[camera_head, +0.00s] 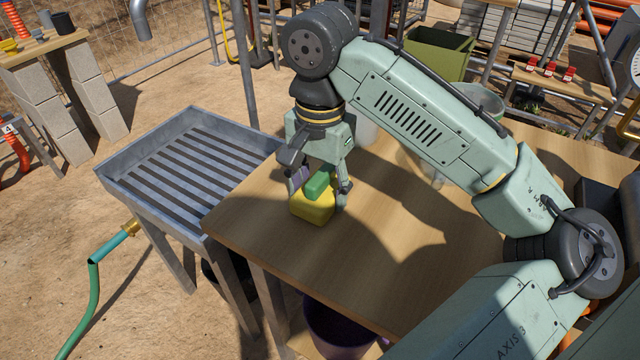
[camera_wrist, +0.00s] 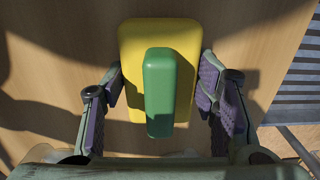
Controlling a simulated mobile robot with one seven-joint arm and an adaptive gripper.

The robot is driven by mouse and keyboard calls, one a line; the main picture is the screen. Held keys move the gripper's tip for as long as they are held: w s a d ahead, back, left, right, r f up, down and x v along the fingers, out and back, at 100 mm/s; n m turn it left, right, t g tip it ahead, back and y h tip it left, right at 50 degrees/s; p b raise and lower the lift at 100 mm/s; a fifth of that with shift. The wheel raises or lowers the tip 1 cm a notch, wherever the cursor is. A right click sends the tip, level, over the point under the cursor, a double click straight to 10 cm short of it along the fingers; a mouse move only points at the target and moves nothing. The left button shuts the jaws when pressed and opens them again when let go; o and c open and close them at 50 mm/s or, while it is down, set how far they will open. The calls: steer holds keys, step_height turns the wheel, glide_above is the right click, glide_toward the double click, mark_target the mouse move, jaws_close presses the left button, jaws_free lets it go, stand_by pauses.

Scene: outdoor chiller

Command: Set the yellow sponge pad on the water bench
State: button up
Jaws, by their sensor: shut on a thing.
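The yellow sponge pad (camera_head: 313,207) has a green block-shaped grip (camera_head: 319,184) on top. It is at the wooden table's top, near the left edge; whether it touches the wood is hard to tell. My gripper (camera_head: 320,188) points down over it. The water bench (camera_head: 125,185), a grey metal slatted tray on legs, stands left of the table. Its slats (camera_wrist: 300,90) show at the wrist view's right edge.
The wooden table (camera_head: 370,270) is mostly clear in front of my arm. A translucent container (camera_head: 478,105) stands behind my arm. A raised rim surrounds the bench's slats, which are empty. A green hose (camera_head: 93,285) with a brass end hangs by the bench.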

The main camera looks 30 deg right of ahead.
mark_target(320, 175)
steer(key=o, duration=1.2)
step_height(320, 175, up, 12)
steer(key=shift+r, duration=0.1)
